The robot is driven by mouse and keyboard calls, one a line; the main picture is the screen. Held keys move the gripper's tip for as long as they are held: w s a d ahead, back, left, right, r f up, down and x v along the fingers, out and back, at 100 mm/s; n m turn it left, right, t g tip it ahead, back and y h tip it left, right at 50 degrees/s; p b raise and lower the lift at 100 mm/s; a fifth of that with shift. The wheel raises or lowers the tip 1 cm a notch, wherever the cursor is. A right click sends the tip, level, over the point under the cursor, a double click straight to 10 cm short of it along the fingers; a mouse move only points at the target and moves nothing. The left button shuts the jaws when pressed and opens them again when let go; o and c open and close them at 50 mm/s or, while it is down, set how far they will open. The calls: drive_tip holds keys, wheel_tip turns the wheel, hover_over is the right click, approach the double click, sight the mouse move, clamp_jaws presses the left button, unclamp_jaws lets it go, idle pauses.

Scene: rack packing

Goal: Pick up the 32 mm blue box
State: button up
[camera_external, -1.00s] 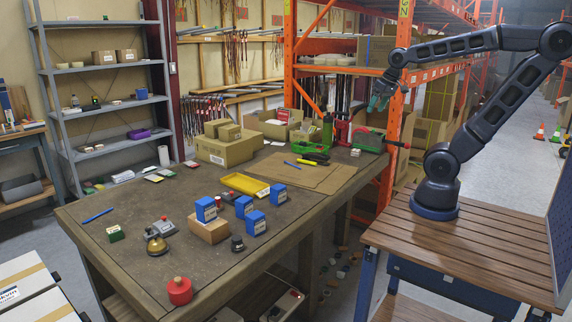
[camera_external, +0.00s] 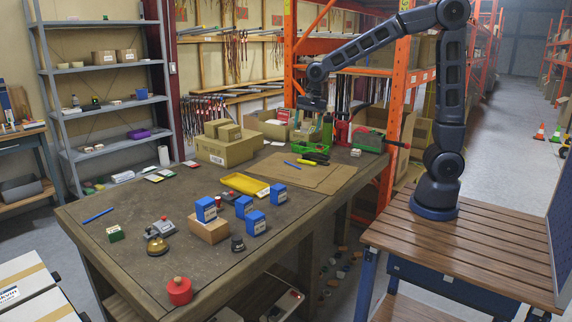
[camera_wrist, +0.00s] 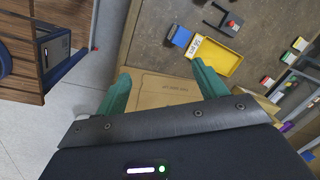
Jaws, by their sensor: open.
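Several blue boxes with white labels are on the workbench. One (camera_external: 206,209) sits on a small cardboard box. One (camera_external: 243,206) stands behind it to the right, one (camera_external: 256,223) nearer the front, and one (camera_external: 278,194) by the yellow tray. I cannot tell from the labels which is 32 mm. My gripper (camera_external: 311,104) is raised over the back right of the bench, apart from all the boxes. In the wrist view my gripper (camera_wrist: 163,86) is open and empty, its green fingers wide apart above cardboard. A blue box (camera_wrist: 181,37) shows beyond the fingers.
The yellow tray (camera_external: 245,184) lies mid-bench, with flat cardboard (camera_external: 315,175) to its right. A cardboard box (camera_external: 208,230) holds up one blue box. A dark knob-topped item (camera_external: 238,244), a brass bell (camera_external: 157,246) and a red pot (camera_external: 179,292) stand near the front. Orange racking rises behind.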

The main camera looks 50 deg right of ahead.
drive_tip(key=w+a+f+m, duration=0.2)
drive_tip(key=w+a+f, duration=0.1)
drive_tip(key=a+f, duration=0.4)
drive_tip(key=w+a+f+m, duration=0.25)
drive_tip(key=a+f, duration=0.25)
drive_tip(key=a, duration=0.3)
drive_tip(key=m+g+h, duration=0.1)
drive_tip(key=m, duration=0.3)
hover_over(255, 215)
wheel_tip(255, 215, down, 12)
drive_tip(key=shift+f, duration=0.6)
wheel_tip(255, 215, down, 5)
drive_tip(key=shift+r, duration=0.15)
drive_tip(key=shift+w+d+f, duration=0.1)
drive_tip(key=shift+d+f, duration=0.05)
drive_tip(key=shift+f, duration=2.5)
drive_tip(key=shift+c, duration=0.2)
drive_tip(key=c, duration=1.1)
